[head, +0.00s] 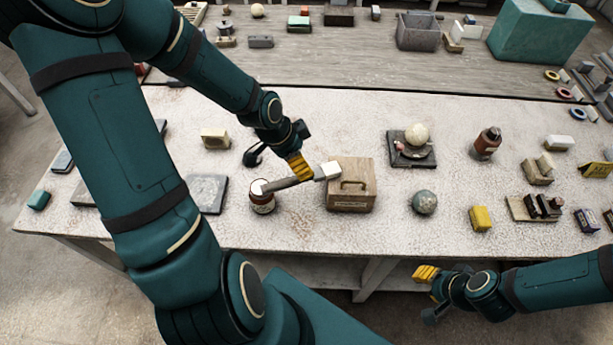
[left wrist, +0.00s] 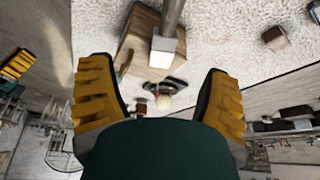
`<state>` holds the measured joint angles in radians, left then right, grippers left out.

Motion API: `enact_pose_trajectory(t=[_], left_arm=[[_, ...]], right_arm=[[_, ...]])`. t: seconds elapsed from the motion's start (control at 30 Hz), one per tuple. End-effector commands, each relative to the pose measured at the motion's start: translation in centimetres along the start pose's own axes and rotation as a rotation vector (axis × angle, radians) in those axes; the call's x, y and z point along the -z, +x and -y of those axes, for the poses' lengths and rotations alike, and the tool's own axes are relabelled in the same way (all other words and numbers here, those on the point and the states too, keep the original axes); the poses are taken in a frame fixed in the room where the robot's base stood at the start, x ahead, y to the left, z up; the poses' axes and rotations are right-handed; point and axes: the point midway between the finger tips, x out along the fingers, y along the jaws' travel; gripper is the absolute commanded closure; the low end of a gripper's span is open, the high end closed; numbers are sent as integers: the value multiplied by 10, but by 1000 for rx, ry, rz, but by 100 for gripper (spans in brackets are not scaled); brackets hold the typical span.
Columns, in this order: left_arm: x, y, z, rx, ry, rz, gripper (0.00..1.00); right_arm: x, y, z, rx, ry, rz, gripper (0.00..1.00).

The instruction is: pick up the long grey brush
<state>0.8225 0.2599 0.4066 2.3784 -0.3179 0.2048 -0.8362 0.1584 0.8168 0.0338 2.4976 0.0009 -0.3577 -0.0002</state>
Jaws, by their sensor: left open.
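The long grey brush (head: 286,183) has a grey-brown handle and a white block at one end. It lies across a dark brown jar (head: 263,204) at its left. Its white end is at the top left edge of a wooden box (head: 351,199); I cannot tell whether they touch. My left gripper (head: 278,168) is open at the brush's middle, one yellow finger close to the handle. In the left wrist view the brush (left wrist: 172,20) comes in from the top, its white end beyond the open fingers. My right gripper (head: 429,294) is open and empty off the table's front edge.
A grey-green sphere (head: 424,202) and a yellow block (head: 480,218) stand right of the box. A pale sphere (head: 417,134) is on a dark stand behind. A grey slab (head: 206,194) lies left of the jar. The front table strip is mostly clear.

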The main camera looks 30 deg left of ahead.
Motion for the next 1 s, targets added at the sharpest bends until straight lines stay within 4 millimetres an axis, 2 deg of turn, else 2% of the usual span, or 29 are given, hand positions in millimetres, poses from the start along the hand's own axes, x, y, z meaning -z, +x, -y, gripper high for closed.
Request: enact_pose_trajectory(t=[0.03,0.2,0.53,0.8,1.0], left_arm=[[0,13,-1,-2,4,-1,22],[0,38,0,-2,2,-2,22],[0,59,2,0,-1,-1,22],[1,96,8,-1,-1,-1,22],[1,104,8,1,-3,-1,22]], right_arm=[[-1,8,-3,-1,1,0,66],[-3,18,-7,-2,2,-1,66],[-3,24,-9,-4,2,-2,66],[-4,31,-11,-5,2,-3,66],[-4,32,-11,-5,2,-3,66]])
